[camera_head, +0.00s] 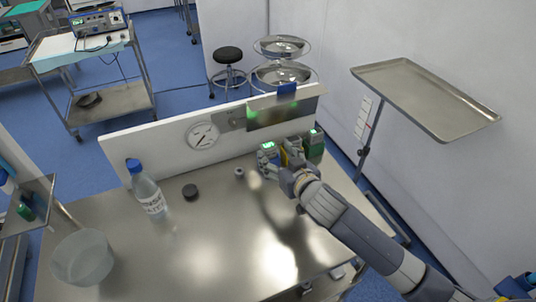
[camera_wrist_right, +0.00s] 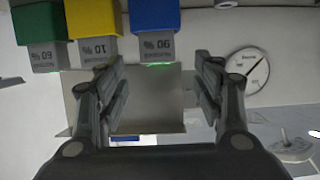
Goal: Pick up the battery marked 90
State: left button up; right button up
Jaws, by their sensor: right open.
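The battery marked 90 has a blue body (camera_wrist_right: 154,15) and a grey labelled end (camera_wrist_right: 157,46) in the right wrist view. In the head view it is the leftmost battery (camera_head: 268,149), with a lit green display. My right gripper (camera_head: 280,171) is open at this battery, partly covering it. In the wrist view the fingertips (camera_wrist_right: 160,62) stand apart on either side of its grey end, with nothing clearly gripped. The yellow battery marked 10 (camera_wrist_right: 94,45) and the green battery marked 60 (camera_wrist_right: 45,56) stand beside it. My left gripper is not in view.
A white panel (camera_head: 150,143) with a gauge (camera_head: 202,135) stands behind the batteries. A bottle (camera_head: 148,193), a black cap (camera_head: 190,191) and a clear bowl (camera_head: 82,258) are on the metal table (camera_head: 190,240). The table's middle is mostly free.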

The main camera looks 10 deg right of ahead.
aim_at(270, 148)
jog(key=p+x, duration=0.1)
jog(key=x, duration=0.3)
jog(key=shift+d+r, duration=0.1)
jog(key=shift+d, duration=0.05)
jog(key=shift+w, duration=0.55)
jog(key=shift+c, duration=0.6)
jog(key=c, duration=0.9)
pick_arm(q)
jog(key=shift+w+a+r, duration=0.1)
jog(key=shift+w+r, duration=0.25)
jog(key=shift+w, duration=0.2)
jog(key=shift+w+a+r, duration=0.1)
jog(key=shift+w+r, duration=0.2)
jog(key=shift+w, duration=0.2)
pick_arm(e)
jog(key=shift+c, duration=1.3)
